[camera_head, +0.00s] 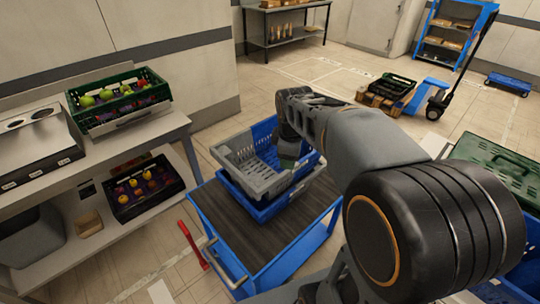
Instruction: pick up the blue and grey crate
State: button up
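The blue and grey crate (244,164) is grey on its left part and blue on its right part. It sits on top of another blue crate (262,209), on a blue cart (222,212) with a dark top. My arm reaches in from the right, and my gripper (288,162) points down at the right part of the blue and grey crate. The wrist hides part of the crate's far right side. The fingertips are small and dark here, so I cannot tell whether they are open or touch the crate.
A bench (160,137) at left holds a green crate (118,116) of fruit, with a black crate (144,205) of fruit on its lower shelf. A red handle (191,243) stands by the cart. A dark green lidded crate (495,166) is at right. Open floor lies behind the cart.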

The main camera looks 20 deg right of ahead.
aim_at(298, 165)
jog(key=w+d+f+n+g, duration=0.2)
jog(key=w+d+f+n, duration=0.2)
jog(key=w+d+n, duration=0.5)
jog(key=f, duration=0.2)
jog(key=f+n, duration=0.1)
jog(key=f, duration=0.2)
jog(key=f+n, duration=0.1)
jog(key=f, duration=0.1)
jog(key=shift+w+f+h, duration=0.3)
jog(key=shift+f, duration=0.05)
jog(key=shift+w+f, duration=0.25)
jog(key=shift+f, duration=1.35)
jog(key=shift+w+f, duration=0.2)
jog(key=shift+f, duration=1.4)
jog(key=shift+c, duration=0.2)
grip_shut()
jog(key=shift+r, duration=0.1)
